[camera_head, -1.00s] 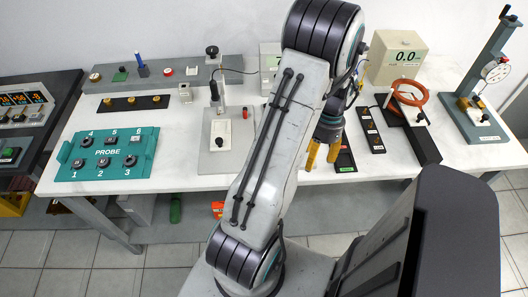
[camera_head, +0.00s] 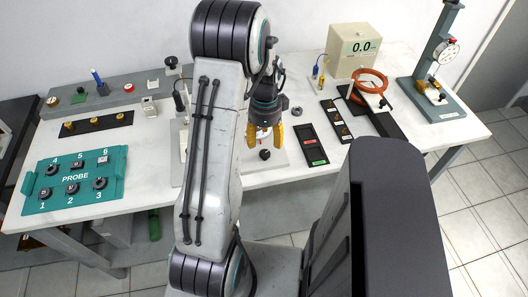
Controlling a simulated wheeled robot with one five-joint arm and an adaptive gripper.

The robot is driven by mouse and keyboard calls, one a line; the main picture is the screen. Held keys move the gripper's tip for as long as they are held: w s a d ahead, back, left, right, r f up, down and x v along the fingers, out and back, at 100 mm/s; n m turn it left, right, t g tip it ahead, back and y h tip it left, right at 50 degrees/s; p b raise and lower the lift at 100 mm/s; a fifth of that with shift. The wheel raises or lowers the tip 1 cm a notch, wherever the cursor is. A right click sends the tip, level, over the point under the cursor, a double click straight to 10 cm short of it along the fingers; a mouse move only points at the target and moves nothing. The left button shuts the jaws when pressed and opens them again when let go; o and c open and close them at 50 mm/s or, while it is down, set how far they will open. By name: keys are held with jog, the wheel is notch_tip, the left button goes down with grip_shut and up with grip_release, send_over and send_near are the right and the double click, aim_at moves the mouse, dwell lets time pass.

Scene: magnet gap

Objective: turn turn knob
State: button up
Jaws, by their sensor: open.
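My gripper (camera_head: 265,148) hangs fingers-down over the middle of the table, its two yellow fingers apart and nothing visibly held. A small black round knob (camera_head: 264,155) shows just below and between the fingertips, on a pale plate; I cannot tell whether they touch it. A teal panel (camera_head: 117,163) marked PROBE at the left carries dark round knobs, such as knob 1 (camera_head: 44,193), knob 2 (camera_head: 72,188) and knob 3 (camera_head: 100,184). Knob 4 (camera_head: 52,168) and knob 5 (camera_head: 77,164) sit behind them. Which knob the task names is not clear. My arm hides part of the table.
A black tray (camera_head: 313,157) with red and green labels lies right of my gripper. White table (camera_head: 150,170) is bare right of the panel.

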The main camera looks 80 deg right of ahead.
aim_at(265, 153)
jog(key=shift+f+m, duration=0.15)
jog(key=shift+m, duration=0.35)
jog(key=shift+f, duration=0.35)
jog(key=shift+f+p, duration=0.35)
jog(key=shift+f, duration=2.85)
jog(key=shift+o, duration=0.2)
grip_shut()
